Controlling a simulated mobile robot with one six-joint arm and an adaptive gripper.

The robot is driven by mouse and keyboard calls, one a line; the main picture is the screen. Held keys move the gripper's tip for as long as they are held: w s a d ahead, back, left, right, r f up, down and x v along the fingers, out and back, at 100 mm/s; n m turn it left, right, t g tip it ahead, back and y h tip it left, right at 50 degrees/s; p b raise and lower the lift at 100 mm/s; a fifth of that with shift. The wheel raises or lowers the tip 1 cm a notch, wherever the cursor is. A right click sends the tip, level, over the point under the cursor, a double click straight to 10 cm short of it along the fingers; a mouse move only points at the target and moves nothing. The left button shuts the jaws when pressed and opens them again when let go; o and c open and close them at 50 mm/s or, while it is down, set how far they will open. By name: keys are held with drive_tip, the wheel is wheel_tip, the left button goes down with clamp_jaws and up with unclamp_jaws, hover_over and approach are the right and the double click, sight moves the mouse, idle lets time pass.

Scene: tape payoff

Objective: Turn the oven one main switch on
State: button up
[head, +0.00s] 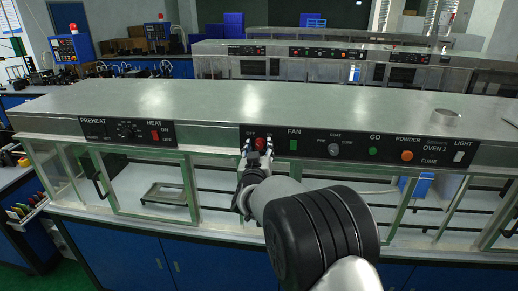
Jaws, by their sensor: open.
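The Oven 1 control panel (350,147) is a black strip on the front of the near steel oven. At its left end is a red switch (260,143) with small white lettering above it; its on or off position is too small to tell. My gripper (257,153) is open at that left end of the panel, with its fingertips at or just in front of the red switch. It partly hides the switch and the panel below it. I cannot tell whether the fingers touch the switch.
Right along the panel are a green fan switch (293,145), a knob (334,150), a green button (373,151) and an orange button (406,156). A preheat panel (126,130) with a red heat switch is at left. Glass doors lie below. A metal ring (446,115) is on top.

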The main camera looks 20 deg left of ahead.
drive_tip(key=shift+c, duration=0.2)
clamp_jaws()
idle(0.4)
drive_tip(key=shift+m+b, duration=0.4)
drive_tip(key=shift+b, duration=0.25)
drive_tip(key=m+b, duration=0.2)
drive_tip(key=b, duration=0.2)
drive_tip(key=shift+f+m, duration=0.2)
drive_tip(key=shift+m, duration=0.2)
drive_tip(key=m+b, duration=0.4)
drive_tip(key=b, duration=0.1)
drive_tip(key=shift+m+b, duration=0.3)
drive_tip(key=m+b, duration=0.4)
drive_tip(key=shift+m+t, duration=0.3)
drive_tip(key=shift+t, duration=0.1)
drive_tip(key=m+b, duration=0.3)
drive_tip(key=m, duration=0.2)
drive_tip(key=shift+r+m+h, duration=0.15)
drive_tip(key=shift+m+h, duration=0.25)
